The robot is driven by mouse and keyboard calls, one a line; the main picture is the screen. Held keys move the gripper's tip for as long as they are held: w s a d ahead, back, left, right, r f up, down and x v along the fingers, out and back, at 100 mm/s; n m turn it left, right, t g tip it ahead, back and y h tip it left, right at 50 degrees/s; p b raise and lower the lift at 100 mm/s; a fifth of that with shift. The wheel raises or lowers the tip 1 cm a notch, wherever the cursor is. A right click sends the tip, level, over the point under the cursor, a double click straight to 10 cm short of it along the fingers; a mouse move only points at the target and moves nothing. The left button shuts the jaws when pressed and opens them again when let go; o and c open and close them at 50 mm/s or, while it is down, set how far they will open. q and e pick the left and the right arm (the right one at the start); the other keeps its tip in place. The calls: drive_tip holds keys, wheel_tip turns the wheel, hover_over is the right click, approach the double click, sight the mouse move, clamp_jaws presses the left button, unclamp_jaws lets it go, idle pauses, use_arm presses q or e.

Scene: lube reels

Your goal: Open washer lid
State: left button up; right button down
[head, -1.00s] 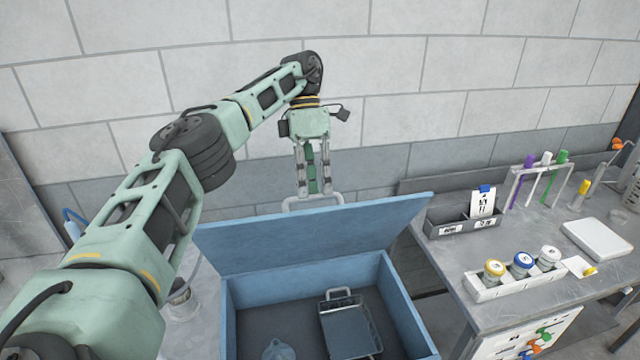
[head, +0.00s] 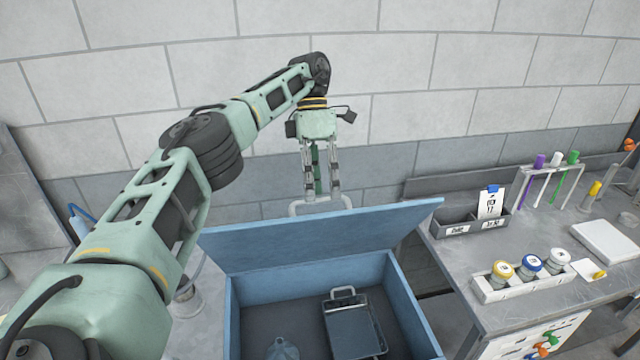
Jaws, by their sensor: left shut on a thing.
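The blue washer (head: 233,312) stands at the bottom middle of the head view. Its blue lid (head: 325,238) is raised and tilted back, so the inside shows. A light grey handle (head: 297,207) stands up at the lid's far top edge. My left gripper (head: 322,195) points down behind that edge and is shut on the handle; the exact contact is partly hidden. Inside the washer are a dark wire-handled basket (head: 352,328) and a bluish flask-like item (head: 282,349). My right gripper is not in view.
A metal bench (head: 450,262) stands to the right. It holds a grey divided bin (head: 455,222), a white tray of capped jars (head: 520,282), a tube rack (head: 548,180) and a white flat device (head: 605,240). A block wall stands close behind.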

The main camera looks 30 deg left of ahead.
use_arm(q)
drive_tip(key=shift+a+f, duration=0.3)
drive_tip(key=shift+f, duration=0.1)
wheel_tip(320, 180, up, 11)
drive_tip(key=shift+d, duration=0.3)
idle(0.6)
drive_tip(key=shift+a+f, duration=0.1)
idle(0.4)
